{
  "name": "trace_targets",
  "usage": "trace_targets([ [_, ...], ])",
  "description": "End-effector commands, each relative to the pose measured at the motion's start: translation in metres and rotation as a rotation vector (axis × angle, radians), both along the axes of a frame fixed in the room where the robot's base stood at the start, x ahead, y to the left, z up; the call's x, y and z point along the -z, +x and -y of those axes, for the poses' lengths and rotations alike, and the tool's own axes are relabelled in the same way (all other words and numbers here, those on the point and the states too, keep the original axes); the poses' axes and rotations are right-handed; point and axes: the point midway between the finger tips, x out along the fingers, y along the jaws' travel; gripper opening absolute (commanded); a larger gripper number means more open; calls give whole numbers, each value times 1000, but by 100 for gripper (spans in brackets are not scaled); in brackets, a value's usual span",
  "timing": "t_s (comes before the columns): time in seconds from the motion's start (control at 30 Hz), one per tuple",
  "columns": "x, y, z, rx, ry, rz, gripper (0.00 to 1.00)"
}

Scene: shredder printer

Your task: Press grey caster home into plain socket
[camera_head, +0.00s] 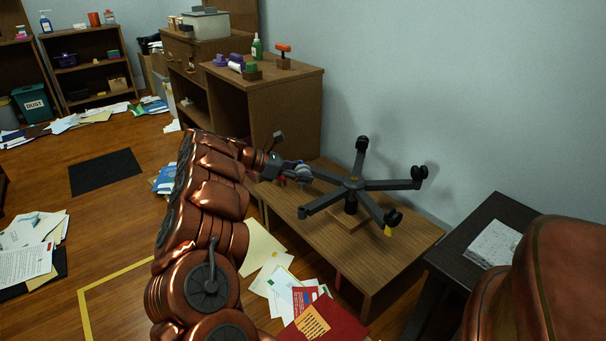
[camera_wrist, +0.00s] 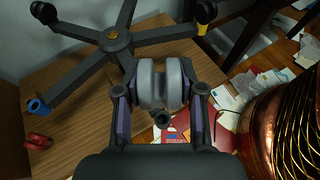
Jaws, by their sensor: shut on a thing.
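My gripper (camera_head: 285,171) is shut on the grey caster (camera_wrist: 162,82), a twin-wheeled piece between the two fingers in the wrist view. A short, dark round part shows at the caster's near side. The dark chair base (camera_head: 352,184) rests with its legs spread above the low wooden table. Black casters (camera_head: 393,217) are on three of its legs. The front-left leg end (camera_head: 305,212) looks bare in the head view; the caster hides it in the wrist view. Another leg ends in an empty blue-ringed socket (camera_wrist: 38,107). The held caster appears above the table, apart from the sockets I can see.
The low wooden table (camera_head: 395,262) holds a small red object (camera_wrist: 38,141) near its left end. A dark side table (camera_head: 463,235) stands at right, the wall close behind. A wooden cabinet (camera_head: 294,110) stands behind. Papers (camera_head: 290,290) litter the floor in front.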

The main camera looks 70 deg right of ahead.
Motion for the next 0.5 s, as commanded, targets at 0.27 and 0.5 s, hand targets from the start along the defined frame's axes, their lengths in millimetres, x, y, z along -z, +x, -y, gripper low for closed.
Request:
trace_targets([
  [0.27,3,2,-1,-2,-1,0,0],
  [0.5,16,3,-1,-2,1,-2,0],
])
